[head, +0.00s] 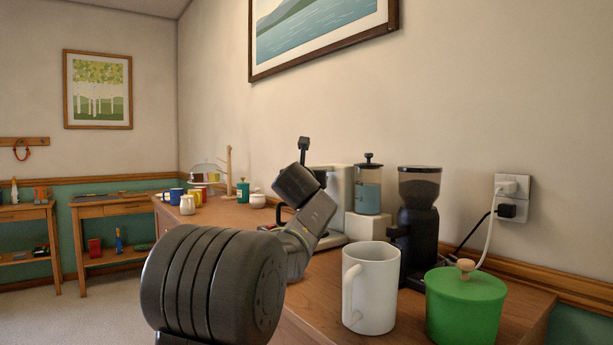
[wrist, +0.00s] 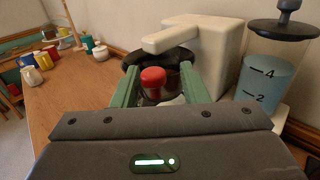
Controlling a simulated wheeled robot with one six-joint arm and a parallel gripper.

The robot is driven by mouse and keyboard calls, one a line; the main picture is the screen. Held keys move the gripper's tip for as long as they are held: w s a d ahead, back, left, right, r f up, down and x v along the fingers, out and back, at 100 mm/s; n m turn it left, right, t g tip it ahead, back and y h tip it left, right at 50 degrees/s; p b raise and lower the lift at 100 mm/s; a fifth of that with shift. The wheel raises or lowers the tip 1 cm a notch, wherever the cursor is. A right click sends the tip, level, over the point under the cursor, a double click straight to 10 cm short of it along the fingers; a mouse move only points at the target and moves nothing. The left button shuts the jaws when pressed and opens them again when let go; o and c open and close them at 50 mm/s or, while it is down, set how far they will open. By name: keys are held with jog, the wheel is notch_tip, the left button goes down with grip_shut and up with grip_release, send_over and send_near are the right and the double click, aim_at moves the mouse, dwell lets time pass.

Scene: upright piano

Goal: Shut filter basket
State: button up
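The white coffee maker (wrist: 205,50) stands against the wall, with its top arm reaching left over the dark filter basket (wrist: 133,78). The basket has a red knob (wrist: 152,77) at its front. It looks swung out from the body, but how far I cannot tell. My gripper (wrist: 160,82) is open, its two green fingers apart on either side of the knob. Whether either finger touches the knob or basket is unclear. In the head view my arm hides the basket and most of the coffee maker (head: 338,190), and my fingertips do not show.
A water tank (wrist: 275,65) with a dark lid stands right of the coffee maker. In the head view a white mug (head: 371,290), a dark grinder (head: 418,225) and a green canister (head: 465,308) stand nearer. Several cups and jars sit farther left; the wooden counter (wrist: 75,100) between is clear.

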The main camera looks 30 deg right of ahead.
jog(key=shift+r, duration=0.2)
jog(key=shift+a, duration=0.15)
jog(key=shift+s+a, duration=0.15)
jog(key=shift+s, duration=0.15)
jog(key=b+v, duration=0.1)
jog(key=v, duration=1.2)
jog(key=shift+b, duration=0.4)
jog(key=shift+f, duration=0.1)
jog(key=p+x, duration=0.2)
jog(key=x, duration=1.2)
jog(key=shift+a, duration=0.1)
jog(key=shift+r, duration=0.2)
